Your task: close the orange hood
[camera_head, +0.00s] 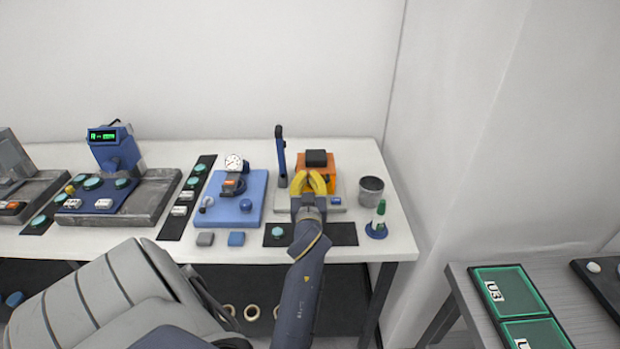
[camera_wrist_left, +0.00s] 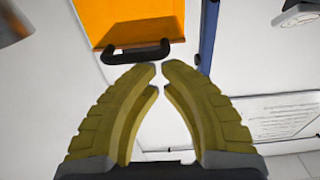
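The orange hood (camera_head: 330,163) is at the back right of the white table, on a light grey base beside a tall blue post (camera_head: 280,155). A black block (camera_head: 316,157) shows at its top. In the left wrist view, the hood's orange panel (camera_wrist_left: 110,18) carries a black bar handle (camera_wrist_left: 133,56). My left gripper (camera_head: 309,174) is in front of the hood and hides part of it. In the left wrist view, its yellow fingertips (camera_wrist_left: 159,70) nearly meet, with nothing between them, close to the handle. My right gripper is not in view.
A grey cup (camera_head: 371,190) and a green-topped item on a blue base (camera_head: 377,224) stand right of the hood. A blue plate with a dial gauge (camera_head: 234,164) is to the left. A black strip (camera_head: 343,234) lies along the front edge.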

